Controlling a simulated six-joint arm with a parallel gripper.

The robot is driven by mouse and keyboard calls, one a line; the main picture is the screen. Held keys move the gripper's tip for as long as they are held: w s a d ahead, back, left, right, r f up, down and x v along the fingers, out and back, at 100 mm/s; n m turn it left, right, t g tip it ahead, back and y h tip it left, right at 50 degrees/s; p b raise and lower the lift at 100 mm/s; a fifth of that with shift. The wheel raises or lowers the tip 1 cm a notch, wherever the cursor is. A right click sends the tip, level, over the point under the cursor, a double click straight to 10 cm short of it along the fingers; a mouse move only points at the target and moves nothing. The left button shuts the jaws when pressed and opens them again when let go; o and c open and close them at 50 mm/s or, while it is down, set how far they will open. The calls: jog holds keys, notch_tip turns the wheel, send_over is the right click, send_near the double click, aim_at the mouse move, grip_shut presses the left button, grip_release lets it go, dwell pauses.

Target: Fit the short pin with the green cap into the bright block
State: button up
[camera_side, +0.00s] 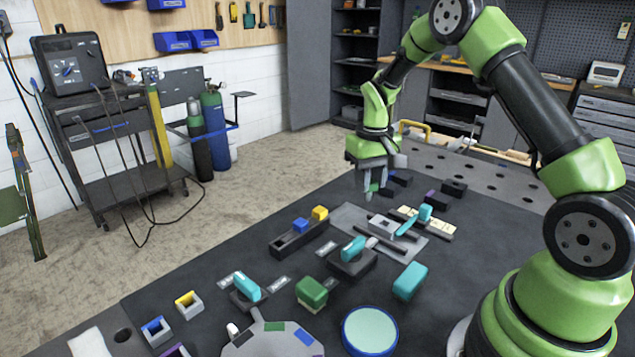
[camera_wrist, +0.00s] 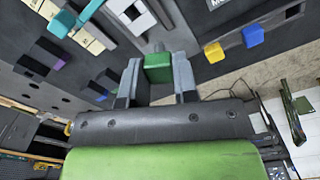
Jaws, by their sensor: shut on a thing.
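My gripper (camera_side: 374,188) is shut on the green-capped pin (camera_wrist: 158,68) above the far part of the dark table. In the wrist view the green cap sits between the two grey fingers; the pin's lower end is hard to make out. A bright grey block (camera_side: 383,229) sits on a grey plate in the side view, nearer the camera than my gripper. It also shows at the top of the wrist view (camera_wrist: 132,14), apart from the pin.
A teal handle (camera_side: 413,221) and pale labelled strip (camera_side: 437,224) are beside the bright block. Dark blocks (camera_side: 453,187) stand near my gripper. A dark rail with blue and yellow pieces (camera_side: 301,237) lies left. A green-topped box (camera_side: 312,292) and teal knobs stand nearer the camera.

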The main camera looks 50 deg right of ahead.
jog(key=shift+m, duration=0.6)
jog(key=shift+s+d+f, duration=0.4)
jog(key=shift+s+f, duration=0.15)
jog(key=shift+f, duration=0.2)
jog(key=shift+s+d+f, duration=0.4)
jog(key=shift+s+f, duration=0.1)
jog(key=shift+f, duration=0.25)
jog(key=shift+s+d+f, duration=0.4)
jog(key=shift+s+f, duration=0.15)
jog(key=shift+f, duration=0.2)
jog(key=shift+f, duration=1.85)
jog(key=o, duration=1.5)
jog(key=shift+o, duration=0.2)
notch_tip(320, 180, up, 7)
